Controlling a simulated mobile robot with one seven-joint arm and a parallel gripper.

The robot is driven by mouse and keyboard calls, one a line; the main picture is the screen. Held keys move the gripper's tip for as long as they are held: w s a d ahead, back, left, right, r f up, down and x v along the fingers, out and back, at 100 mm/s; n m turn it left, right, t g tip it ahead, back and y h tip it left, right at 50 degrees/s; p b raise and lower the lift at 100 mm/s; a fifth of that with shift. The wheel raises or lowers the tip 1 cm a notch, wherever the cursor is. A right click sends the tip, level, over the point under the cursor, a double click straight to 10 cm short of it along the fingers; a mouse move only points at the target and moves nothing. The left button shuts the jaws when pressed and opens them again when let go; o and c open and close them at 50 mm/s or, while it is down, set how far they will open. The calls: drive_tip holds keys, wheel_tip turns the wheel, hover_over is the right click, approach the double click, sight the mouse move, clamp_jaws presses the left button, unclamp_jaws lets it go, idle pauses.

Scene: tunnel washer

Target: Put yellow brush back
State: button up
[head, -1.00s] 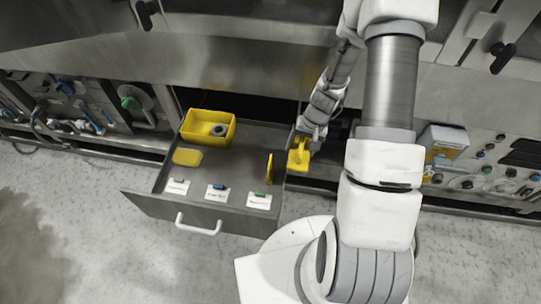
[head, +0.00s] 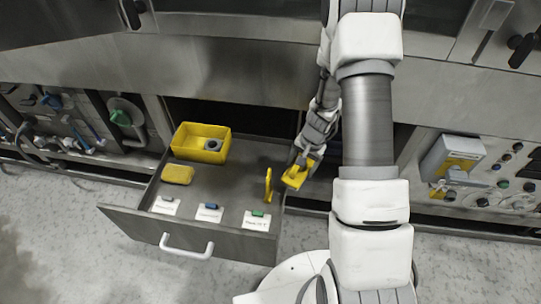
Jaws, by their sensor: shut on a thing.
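My gripper (head: 305,160) is shut on a yellow thing (head: 295,177), which looks like the yellow brush. I hold it at the right side of the open grey drawer (head: 225,165), in picture just right of its right wall. Its bristles cannot be made out, and the gripper partly covers it. A thin upright yellow piece (head: 268,186) stands inside the drawer near the right wall, close to the held thing. I cannot tell whether the two touch.
The drawer also holds a yellow bin (head: 187,145) with a grey round item (head: 213,144), a yellow sponge-like block (head: 178,174) and three white label cards with small coloured pieces along the front. The drawer's middle is bare. A control panel (head: 490,180) lies to the right.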

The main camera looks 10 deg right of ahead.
drive_tip(key=w+a, duration=0.2)
drive_tip(key=w, duration=0.1)
drive_tip(key=w+a, duration=0.3)
drive_tip(key=w+a+b, duration=0.1)
drive_tip(key=w+a, duration=0.1)
drive_tip(key=w, duration=0.1)
drive_tip(key=shift+a, duration=0.3)
wheel_tip(320, 180, down, 4)
drive_tip(key=shift+r+b, duration=0.15)
drive_tip(key=shift+b, duration=0.75)
drive_tip(key=shift+r, duration=0.1)
